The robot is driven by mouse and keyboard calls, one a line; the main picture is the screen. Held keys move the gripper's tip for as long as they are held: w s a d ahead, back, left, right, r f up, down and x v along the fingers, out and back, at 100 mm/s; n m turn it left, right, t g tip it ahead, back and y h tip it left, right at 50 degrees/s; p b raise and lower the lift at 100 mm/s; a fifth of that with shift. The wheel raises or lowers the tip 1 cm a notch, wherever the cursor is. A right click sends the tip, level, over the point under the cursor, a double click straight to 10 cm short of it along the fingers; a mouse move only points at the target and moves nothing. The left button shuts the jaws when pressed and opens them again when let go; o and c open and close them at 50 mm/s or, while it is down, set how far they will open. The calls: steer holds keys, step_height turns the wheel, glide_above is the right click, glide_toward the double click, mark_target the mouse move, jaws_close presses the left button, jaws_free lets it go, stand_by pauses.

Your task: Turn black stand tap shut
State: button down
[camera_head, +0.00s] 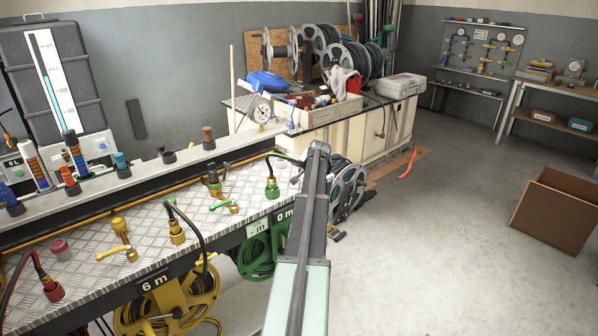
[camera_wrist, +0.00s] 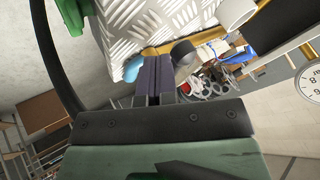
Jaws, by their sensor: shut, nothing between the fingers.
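My gripper (camera_head: 318,148) reaches out over the right end of the checker-plate bench in the head view. Its fingers (camera_wrist: 153,80) are shut together and hold nothing in the wrist view. I cannot make out the black stand tap for certain. A small dark part (camera_head: 297,178) shows just left of my gripper, and the arm hides what lies behind. In the wrist view a dark grey round knob (camera_wrist: 184,52) stands close to the right of the fingertips, and a light blue rounded piece (camera_wrist: 133,69) shows to their left.
The checker-plate bench (camera_head: 145,215) carries a yellow tap (camera_head: 120,231), a stand with a green lever (camera_head: 225,207), and a green hose coupling (camera_head: 271,187). A black hose (camera_wrist: 58,60) curves along the left of the wrist view. Open floor (camera_head: 430,240) lies to the right.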

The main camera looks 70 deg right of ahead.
steer(key=shift+w, duration=0.35)
stand_by(0.4)
steer(key=s+a+r+p, duration=0.6)
steer(key=a+r+p, duration=0.1)
steer(key=shift+s+a, duration=0.15)
steer(key=shift+a, duration=0.15)
steer(key=shift+f, duration=0.1)
